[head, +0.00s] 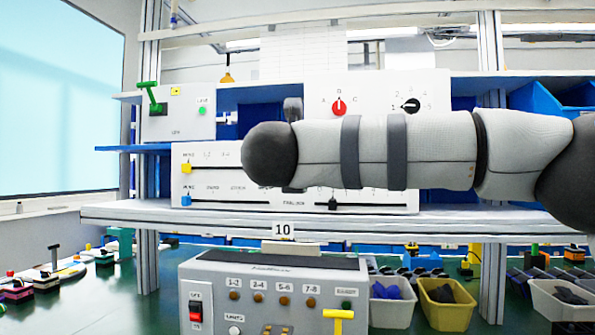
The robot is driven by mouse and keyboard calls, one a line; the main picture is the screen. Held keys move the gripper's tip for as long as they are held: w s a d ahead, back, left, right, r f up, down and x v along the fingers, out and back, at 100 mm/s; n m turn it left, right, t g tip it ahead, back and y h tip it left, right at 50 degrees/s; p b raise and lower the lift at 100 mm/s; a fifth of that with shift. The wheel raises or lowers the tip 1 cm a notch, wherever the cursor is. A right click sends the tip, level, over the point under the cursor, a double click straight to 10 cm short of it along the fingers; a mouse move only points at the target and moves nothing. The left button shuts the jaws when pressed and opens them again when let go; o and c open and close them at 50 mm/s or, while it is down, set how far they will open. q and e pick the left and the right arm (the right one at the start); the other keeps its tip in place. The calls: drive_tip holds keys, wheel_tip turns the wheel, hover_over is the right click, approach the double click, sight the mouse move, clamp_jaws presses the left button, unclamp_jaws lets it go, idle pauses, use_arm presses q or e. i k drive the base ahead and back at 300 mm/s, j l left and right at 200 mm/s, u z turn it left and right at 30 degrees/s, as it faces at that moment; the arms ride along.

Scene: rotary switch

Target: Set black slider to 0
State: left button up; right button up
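The black slider (333,204) sits on a horizontal slot low on the right part of the white panel (425,201). It stands left of the slot's middle; its scale marks are too small to read. My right arm (360,153) comes in from the right and crosses in front of the panel above the slider, hiding much of the panel's middle. Small dark parts show above and below its rounded dark end, but I cannot tell whether they belong to my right gripper; its fingertips are hidden. My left gripper is not in view.
A yellow slider (186,168) and a blue slider (186,201) sit at the panel's left. Above are a red knob (339,106) and a black knob (412,106). A grey control box (262,268) stands in front of the shelf edge (445,227). Bins stand at lower right.

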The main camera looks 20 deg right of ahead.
sight(332, 202)
drive_tip(key=k+j, duration=0.8)
drive_tip(key=k, duration=0.05)
